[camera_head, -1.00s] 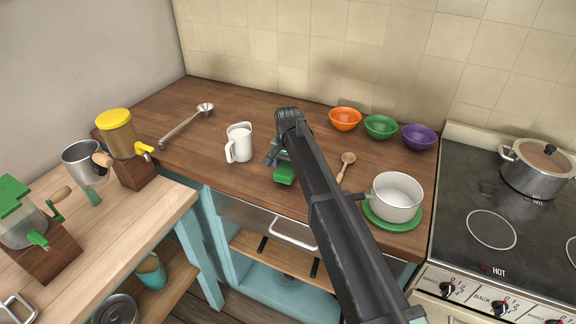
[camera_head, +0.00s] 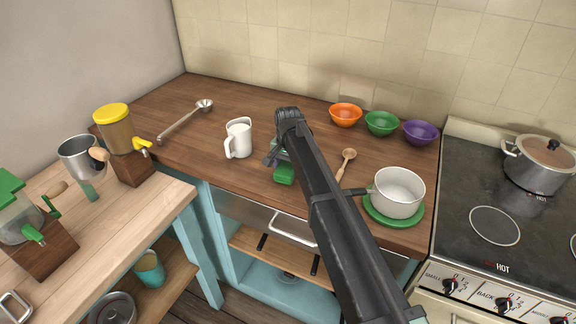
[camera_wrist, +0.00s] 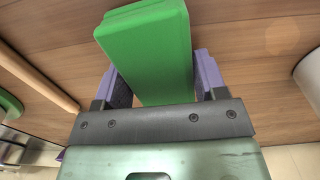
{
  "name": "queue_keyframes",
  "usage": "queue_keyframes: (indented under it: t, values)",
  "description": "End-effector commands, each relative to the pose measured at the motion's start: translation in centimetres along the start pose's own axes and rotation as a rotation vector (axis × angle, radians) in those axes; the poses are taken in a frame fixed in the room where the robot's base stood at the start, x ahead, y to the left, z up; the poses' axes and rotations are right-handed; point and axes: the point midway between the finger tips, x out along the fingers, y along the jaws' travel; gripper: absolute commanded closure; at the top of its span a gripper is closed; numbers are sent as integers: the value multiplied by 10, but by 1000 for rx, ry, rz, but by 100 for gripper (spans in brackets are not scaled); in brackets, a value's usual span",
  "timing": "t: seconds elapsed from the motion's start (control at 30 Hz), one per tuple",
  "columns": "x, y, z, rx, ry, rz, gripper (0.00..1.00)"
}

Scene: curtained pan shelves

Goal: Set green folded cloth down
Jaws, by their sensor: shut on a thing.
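The green folded cloth (camera_wrist: 148,50) is between the two purple pads of my gripper (camera_wrist: 165,85) in the wrist view, with a pad against each side. My gripper is shut on it. In the head view the cloth (camera_head: 284,174) shows just below my gripper (camera_head: 277,158), low over the brown wooden counter (camera_head: 205,150). My arm hides part of the gripper and cloth there. I cannot tell whether the cloth touches the counter.
A white jug (camera_head: 238,138) stands left of the cloth. A wooden spoon (camera_head: 346,163) and a white pot (camera_head: 398,192) on a green plate (camera_head: 393,219) are to the right. Orange (camera_head: 345,115), green (camera_head: 381,123) and purple (camera_head: 419,132) bowls line the back. Counter is clear between jug and ladle (camera_head: 185,122).

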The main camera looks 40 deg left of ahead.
Motion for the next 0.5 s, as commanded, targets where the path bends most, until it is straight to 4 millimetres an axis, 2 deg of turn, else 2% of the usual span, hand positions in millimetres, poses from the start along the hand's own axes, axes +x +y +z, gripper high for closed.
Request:
queue_keyframes:
  t: [0.03, 0.07, 0.23, 0.5]
  values:
    - [2, 0, 0, 0, 0, 0, 73]
    - [2, 0, 0, 0, 0, 0, 33]
    - [1, 0, 0, 0, 0, 0, 7]
    - [0, 0, 0, 0, 0, 0, 5]
